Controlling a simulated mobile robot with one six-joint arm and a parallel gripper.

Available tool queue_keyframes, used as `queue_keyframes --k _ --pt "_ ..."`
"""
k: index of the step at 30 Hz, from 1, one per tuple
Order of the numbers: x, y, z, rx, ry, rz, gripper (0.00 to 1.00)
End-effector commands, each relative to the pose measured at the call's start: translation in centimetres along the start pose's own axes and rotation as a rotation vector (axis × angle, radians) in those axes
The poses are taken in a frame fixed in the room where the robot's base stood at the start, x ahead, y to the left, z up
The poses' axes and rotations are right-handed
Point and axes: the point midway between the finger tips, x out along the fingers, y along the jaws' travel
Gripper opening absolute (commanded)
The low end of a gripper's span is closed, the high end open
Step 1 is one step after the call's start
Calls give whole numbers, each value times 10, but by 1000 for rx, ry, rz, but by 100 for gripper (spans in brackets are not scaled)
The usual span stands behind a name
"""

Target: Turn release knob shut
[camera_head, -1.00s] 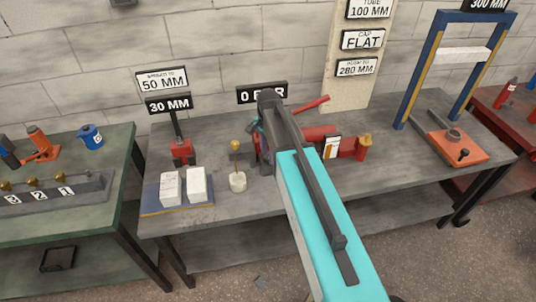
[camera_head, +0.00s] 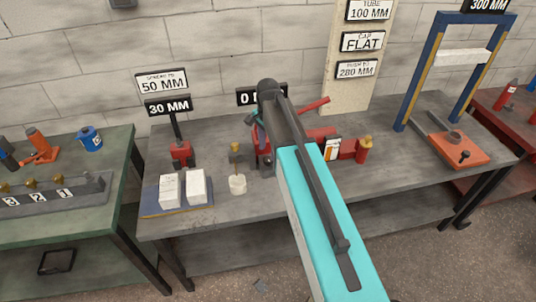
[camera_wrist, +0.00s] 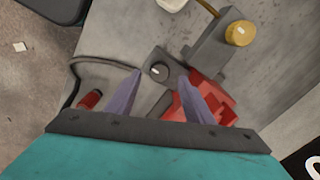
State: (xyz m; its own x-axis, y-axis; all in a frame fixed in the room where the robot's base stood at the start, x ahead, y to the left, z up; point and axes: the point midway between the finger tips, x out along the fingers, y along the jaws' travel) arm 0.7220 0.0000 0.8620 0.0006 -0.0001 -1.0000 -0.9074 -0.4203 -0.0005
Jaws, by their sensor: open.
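A dark round knob (camera_wrist: 155,71) with a short white mark sits on a grey block in the wrist view; it looks like the release knob. My gripper (camera_wrist: 159,74) is open, its two purple-grey fingers apart on either side of the knob. I cannot tell whether they touch it. The red pump body (camera_wrist: 205,102) lies just right of the right finger. In the head view the red pump (camera_head: 322,134) is on the bench, partly hidden by my arm. The knob is hidden there behind my arm.
A grey block with a brass cap (camera_wrist: 240,33) stands near the knob. A small white pot (camera_head: 237,184) and two white boxes (camera_head: 183,188) are left of the pump. A red bottle with a brass top (camera_head: 363,150) stands right. The bench (camera_head: 215,216) is clear in front.

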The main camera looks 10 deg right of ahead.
Motion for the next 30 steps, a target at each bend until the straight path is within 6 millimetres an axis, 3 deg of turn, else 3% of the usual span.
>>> queue_keyframes --k 18,30 --pt "-72 -1 0 0 1 -2 48" --pt "-96 0 0 0 0 0 48"
